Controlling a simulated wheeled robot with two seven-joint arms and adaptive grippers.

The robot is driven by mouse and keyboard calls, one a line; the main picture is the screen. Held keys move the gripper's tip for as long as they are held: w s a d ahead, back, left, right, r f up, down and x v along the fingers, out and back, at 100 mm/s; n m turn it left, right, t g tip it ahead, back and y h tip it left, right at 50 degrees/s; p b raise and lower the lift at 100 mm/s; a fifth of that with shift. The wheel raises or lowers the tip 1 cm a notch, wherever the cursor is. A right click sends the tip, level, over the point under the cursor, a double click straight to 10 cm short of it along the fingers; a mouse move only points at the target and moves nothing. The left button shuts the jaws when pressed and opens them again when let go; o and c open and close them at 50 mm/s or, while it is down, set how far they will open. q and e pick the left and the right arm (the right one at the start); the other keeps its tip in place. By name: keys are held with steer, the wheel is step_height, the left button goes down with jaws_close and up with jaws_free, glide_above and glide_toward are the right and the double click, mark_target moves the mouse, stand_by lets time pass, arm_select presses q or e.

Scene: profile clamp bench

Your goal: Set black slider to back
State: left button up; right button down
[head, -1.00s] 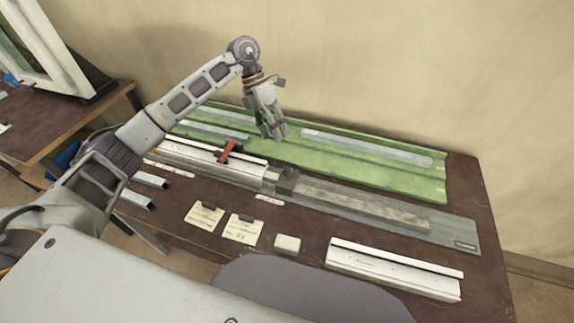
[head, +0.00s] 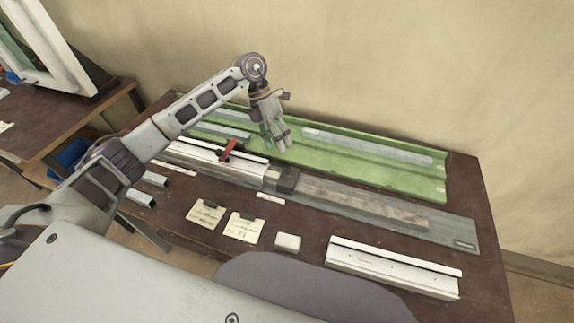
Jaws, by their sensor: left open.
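The black slider appears to be the dark block (head: 286,180) on the grey rail (head: 365,203), at the right end of the white clamped profile (head: 205,157). My left gripper (head: 277,145) is open and points down above the green tray, behind the dark block and apart from it. Nothing shows between its fingers. A red lever (head: 229,149) stands on the white profile, left of the gripper. My right gripper is not in view.
A green tray (head: 400,180) with grey strips lies along the back by the wall. Two paper cards (head: 243,229), a small white block (head: 287,242) and a white profile (head: 393,267) lie at the front. A window frame (head: 45,45) stands at the left.

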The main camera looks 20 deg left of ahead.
arm_select(q)
steer(key=p, duration=0.2)
glide_above(278, 173)
steer(key=d, duration=0.4)
steer(key=f, duration=0.8)
steer(key=shift+s+a+f, duration=0.25)
steer(key=shift+s+f, duration=0.05)
steer(key=shift+s, duration=0.1)
jaws_close()
